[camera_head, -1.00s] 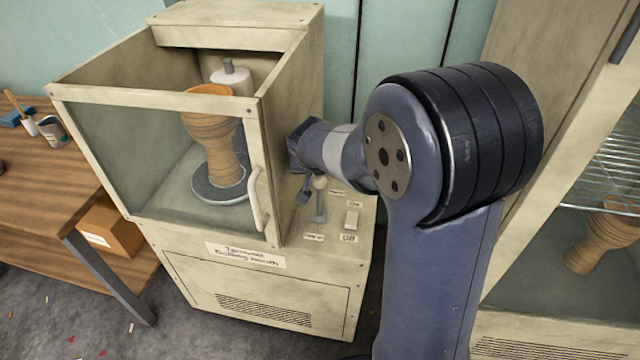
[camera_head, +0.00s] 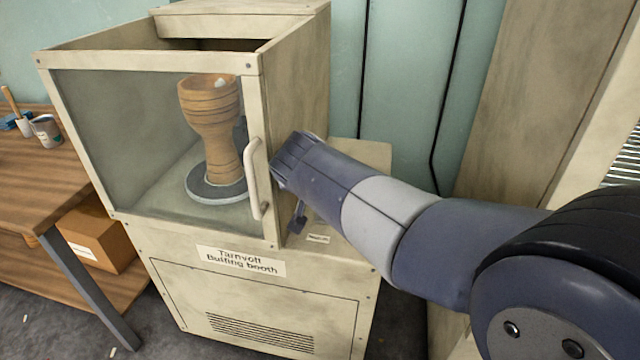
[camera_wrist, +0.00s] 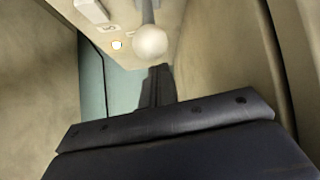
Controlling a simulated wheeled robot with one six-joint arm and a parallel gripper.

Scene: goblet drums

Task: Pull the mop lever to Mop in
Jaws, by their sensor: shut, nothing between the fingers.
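The mop lever shows in the wrist view as a round pale knob (camera_wrist: 150,42) on a grey stem. My gripper (camera_wrist: 160,72) is shut and empty, with its fingertips close to the knob; I cannot tell if they touch. In the head view my gripper (camera_head: 297,220) points down at the panel right of the booth door, and the lever is hidden there behind my gripper and wrist. A small label (camera_head: 317,238) sits on the panel, too small to read surely. The buffing booth (camera_head: 160,245) holds a wooden goblet drum (camera_head: 215,135) on a dark turntable (camera_head: 200,192).
The booth door's handle (camera_head: 256,180) stands out just left of my gripper. A pale switch (camera_wrist: 92,10) and a small lit round spot (camera_wrist: 116,45) are beside the lever. A wooden table (camera_head: 40,180) stands at left, with a cardboard box (camera_head: 100,235) below.

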